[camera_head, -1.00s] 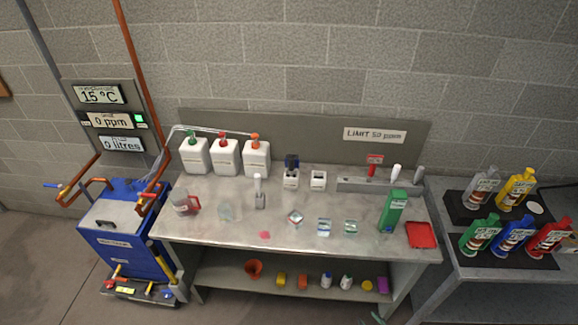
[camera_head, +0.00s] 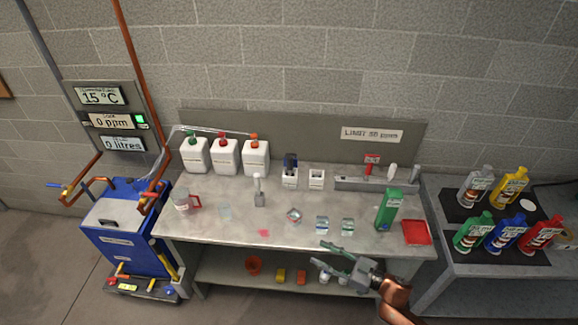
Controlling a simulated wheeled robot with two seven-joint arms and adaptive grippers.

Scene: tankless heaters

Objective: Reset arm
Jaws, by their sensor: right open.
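My right gripper (camera_head: 328,256) is in the lower right of the head view, in front of the workbench's front edge. Its two fingers point left and are spread apart, with nothing between them. My right forearm comes in from the bottom right. The gripper hides part of the lower shelf and some small things on it. My left gripper is not in view.
A blue unit (camera_head: 125,245) stands left. Coloured bottles (camera_head: 507,232) stand on the right table.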

